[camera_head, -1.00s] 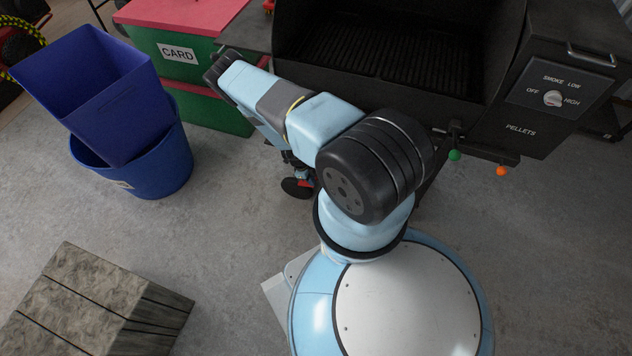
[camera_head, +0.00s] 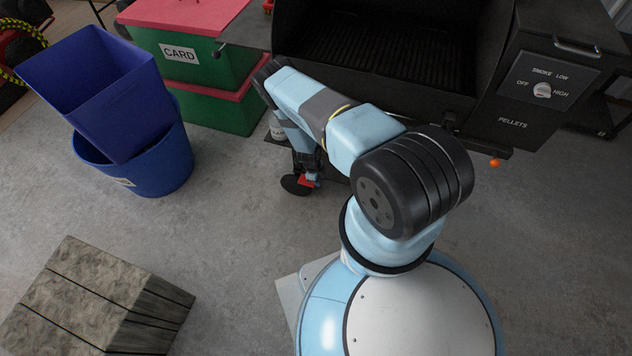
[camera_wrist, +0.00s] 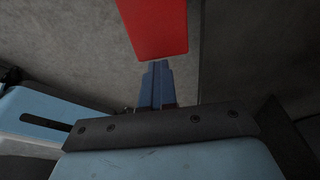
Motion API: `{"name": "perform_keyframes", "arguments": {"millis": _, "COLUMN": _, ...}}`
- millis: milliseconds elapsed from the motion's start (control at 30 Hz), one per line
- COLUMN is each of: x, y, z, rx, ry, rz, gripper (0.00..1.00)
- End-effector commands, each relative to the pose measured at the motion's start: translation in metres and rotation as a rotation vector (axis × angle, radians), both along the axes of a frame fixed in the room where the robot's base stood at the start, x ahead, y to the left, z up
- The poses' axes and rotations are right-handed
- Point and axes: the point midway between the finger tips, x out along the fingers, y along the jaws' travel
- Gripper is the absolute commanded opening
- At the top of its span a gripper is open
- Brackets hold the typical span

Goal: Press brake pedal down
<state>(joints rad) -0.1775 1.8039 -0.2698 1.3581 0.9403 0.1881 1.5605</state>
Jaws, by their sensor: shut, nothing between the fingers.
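The brake pedal, a red flat plate (camera_wrist: 155,25), shows in the wrist view at top centre. It also shows as a small red piece (camera_head: 306,182) beside a black caster wheel (camera_head: 295,185) at the grill's lower left in the head view. My gripper (camera_wrist: 157,70) is shut and empty, its blue fingertips pointing at the pedal's near edge. The tips look very close to that edge; I cannot tell whether they touch. In the head view my arm hides much of the area above the pedal.
The black pellet grill (camera_head: 512,123) stands behind my arm. Green card boxes (camera_head: 215,65) with red lids and stacked blue bins (camera_head: 140,160) stand to the left. Grey floor is open between the bins and my base.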

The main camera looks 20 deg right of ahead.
Motion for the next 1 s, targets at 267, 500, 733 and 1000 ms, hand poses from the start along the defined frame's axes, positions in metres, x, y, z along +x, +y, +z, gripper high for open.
{"name": "perform_keyframes", "arguments": {"millis": 267, "x": 0.006, "y": 0.021, "z": 0.001, "rx": 0.022, "ry": -0.004, "rz": 0.01, "gripper": 0.0}}
{"name": "perform_keyframes", "arguments": {"millis": 500, "x": 0.008, "y": 0.017, "z": 0.019, "rx": 0.016, "ry": -0.007, "rz": 0.008, "gripper": 0.0}}
{"name": "perform_keyframes", "arguments": {"millis": 733, "x": 0.007, "y": 0.007, "z": 0.055, "rx": 0.005, "ry": -0.005, "rz": 0.006, "gripper": 0.0}}
{"name": "perform_keyframes", "arguments": {"millis": 1000, "x": 0.003, "y": 0.002, "z": 0.097, "rx": 0.0, "ry": 0.0, "rz": 0.002, "gripper": 0.0}}
